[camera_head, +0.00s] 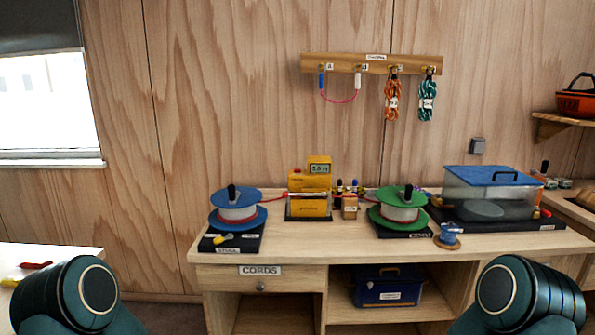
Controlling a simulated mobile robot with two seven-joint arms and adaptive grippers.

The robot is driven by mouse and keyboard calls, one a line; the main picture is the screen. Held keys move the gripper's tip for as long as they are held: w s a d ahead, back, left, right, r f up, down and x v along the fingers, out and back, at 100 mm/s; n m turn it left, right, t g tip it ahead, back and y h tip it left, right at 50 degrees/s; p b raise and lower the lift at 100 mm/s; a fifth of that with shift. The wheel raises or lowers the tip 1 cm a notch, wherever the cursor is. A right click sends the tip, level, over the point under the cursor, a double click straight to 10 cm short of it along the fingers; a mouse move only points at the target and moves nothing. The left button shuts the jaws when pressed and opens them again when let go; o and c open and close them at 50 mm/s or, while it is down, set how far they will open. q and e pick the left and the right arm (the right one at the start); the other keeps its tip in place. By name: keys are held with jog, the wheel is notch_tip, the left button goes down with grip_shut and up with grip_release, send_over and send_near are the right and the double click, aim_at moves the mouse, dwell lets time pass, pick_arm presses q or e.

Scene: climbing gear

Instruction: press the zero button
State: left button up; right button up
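A yellow device (310,190) stands on the wooden bench between two cord reels. A small digital display (319,169) sits at its top right; its digits are too small to read surely. A red cord runs to it from the blue reel on its left. Only dark green links of my two arms show at the bottom left and bottom right corners. Neither of my grippers is in view.
The wooden bench (290,250) holds a blue reel (237,208), a green reel (400,206) and a blue-lidded clear box (489,190). A small blue spool (447,237) is near the front edge. The bench top before the yellow device is clear. Cords hang from a wall rack (372,64).

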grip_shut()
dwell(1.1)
